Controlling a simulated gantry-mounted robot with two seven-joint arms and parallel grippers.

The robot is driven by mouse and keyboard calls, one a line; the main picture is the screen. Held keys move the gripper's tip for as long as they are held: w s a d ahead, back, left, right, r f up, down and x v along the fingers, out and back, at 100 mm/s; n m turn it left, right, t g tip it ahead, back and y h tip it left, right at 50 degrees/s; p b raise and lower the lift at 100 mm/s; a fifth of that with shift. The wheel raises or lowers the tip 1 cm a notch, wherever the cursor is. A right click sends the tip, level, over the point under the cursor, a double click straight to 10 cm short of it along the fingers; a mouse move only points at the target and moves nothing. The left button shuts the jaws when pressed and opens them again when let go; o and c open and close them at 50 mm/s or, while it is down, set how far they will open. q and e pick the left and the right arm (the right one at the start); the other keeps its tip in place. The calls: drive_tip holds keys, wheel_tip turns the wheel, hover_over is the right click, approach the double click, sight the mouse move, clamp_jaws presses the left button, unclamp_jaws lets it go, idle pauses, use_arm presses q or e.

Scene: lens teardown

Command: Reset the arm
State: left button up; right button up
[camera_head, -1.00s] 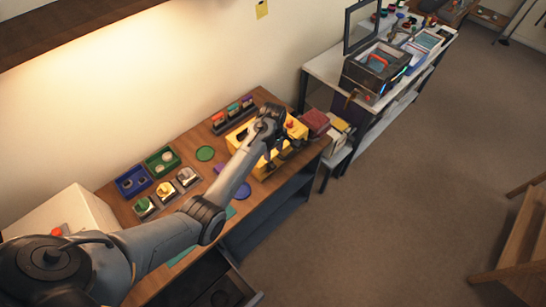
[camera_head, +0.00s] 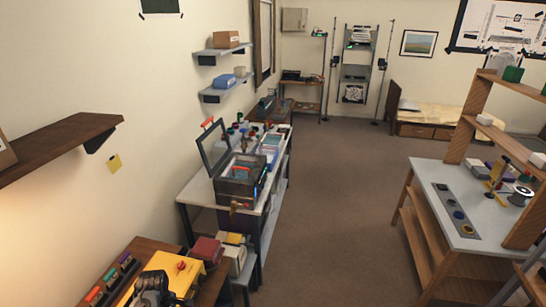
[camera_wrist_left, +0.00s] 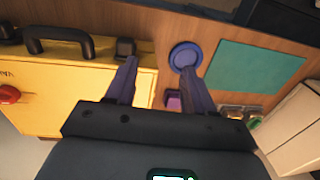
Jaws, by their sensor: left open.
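In the left wrist view my left gripper (camera_wrist_left: 160,68) is open, with nothing between its two dark fingers. It hangs above the wooden bench (camera_wrist_left: 190,22), beside a yellow case (camera_wrist_left: 60,75) with a black handle. A dark part of my left arm shows at the bottom left of the head view, in front of the yellow case (camera_head: 186,274); the fingers cannot be made out there. My right gripper is in neither view.
The wrist view shows a blue round dish (camera_wrist_left: 185,56), a teal mat (camera_wrist_left: 255,66) and a purple piece (camera_wrist_left: 173,100) on the bench. In the head view a red box (camera_head: 207,250) sits beside the case. A white table (camera_head: 205,190) stands beyond, and open floor (camera_head: 335,200) lies right.

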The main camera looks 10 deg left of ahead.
use_arm(q)
drive_tip(key=s+d+f+m+g+p, duration=0.1)
drive_tip(key=s+f, duration=0.2)
drive_tip(key=s, duration=0.5)
drive_tip(key=s+d+f+g+p, duration=0.1)
drive_tip(key=s+f+p, duration=0.1)
drive_tip(key=s+f, duration=0.35)
drive_tip(key=s+d+r+m+y+p, duration=0.1)
drive_tip(key=s+d+r+m, duration=0.1)
drive_tip(key=s, duration=0.4)
drive_tip(key=s+d+r+m+p, duration=0.2)
drive_tip(key=s+r, duration=0.1)
drive_tip(key=s, duration=0.4)
drive_tip(key=s+d+r+m+t+p, duration=0.2)
drive_tip(key=s+d+r+m+t, duration=0.15)
drive_tip(key=d+r+m, duration=0.5)
drive_tip(key=w+r+m+t, duration=0.1)
drive_tip(key=w+r+m, duration=0.1)
drive_tip(key=r, duration=0.3)
drive_tip(key=w+d+r+m+t+h, duration=0.1)
drive_tip(key=w+r+m+t, duration=0.1)
drive_tip(key=r, duration=0.4)
drive_tip(key=shift+d+m+b, duration=0.2)
drive_tip(key=shift+m+b, duration=0.1)
drive_tip(key=shift+m, duration=0.45)
